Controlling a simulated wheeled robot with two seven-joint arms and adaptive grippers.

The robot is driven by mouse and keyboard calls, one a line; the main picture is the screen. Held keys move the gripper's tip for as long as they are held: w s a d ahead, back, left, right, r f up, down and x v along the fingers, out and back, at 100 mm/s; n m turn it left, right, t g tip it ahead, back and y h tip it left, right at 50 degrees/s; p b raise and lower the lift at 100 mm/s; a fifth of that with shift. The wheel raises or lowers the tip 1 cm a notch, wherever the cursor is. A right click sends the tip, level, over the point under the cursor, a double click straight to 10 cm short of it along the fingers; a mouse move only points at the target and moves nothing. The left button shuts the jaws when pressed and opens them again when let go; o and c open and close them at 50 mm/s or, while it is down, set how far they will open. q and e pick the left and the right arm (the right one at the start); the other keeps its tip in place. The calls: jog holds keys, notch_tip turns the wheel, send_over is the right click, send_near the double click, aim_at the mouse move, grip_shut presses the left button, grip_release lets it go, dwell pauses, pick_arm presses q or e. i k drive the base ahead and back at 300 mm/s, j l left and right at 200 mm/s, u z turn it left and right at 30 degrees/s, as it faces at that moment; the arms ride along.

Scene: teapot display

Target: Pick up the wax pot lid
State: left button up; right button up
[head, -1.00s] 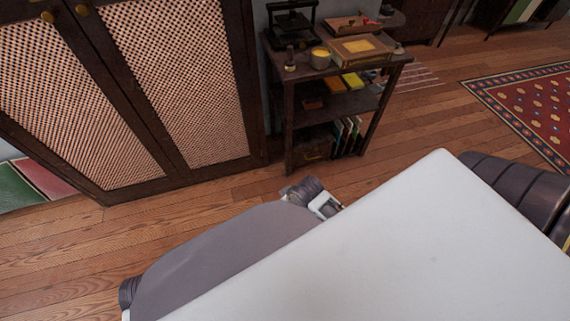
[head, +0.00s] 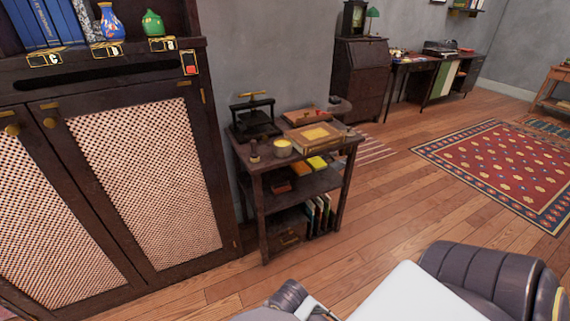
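A small pot with a yellow top (head: 283,148), likely the wax pot, stands on the top of a dark wooden shelf stand (head: 263,168) in the middle of the head view. I cannot tell whether the yellow top is a lid or wax inside the pot. No separate lid can be made out. My arm links show at the bottom edge, well short of the stand. Neither gripper's fingers can be seen.
On the stand are a small dark stamp-like piece (head: 254,151), a flat box with a yellow panel (head: 314,134), a black press (head: 254,117) and a reddish tray (head: 306,117). A cabinet (head: 150,180) stands close on the left. Wooden floor (head: 385,200) lies open to the right.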

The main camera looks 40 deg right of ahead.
aim_at(350, 133)
jog(key=z, duration=1.2)
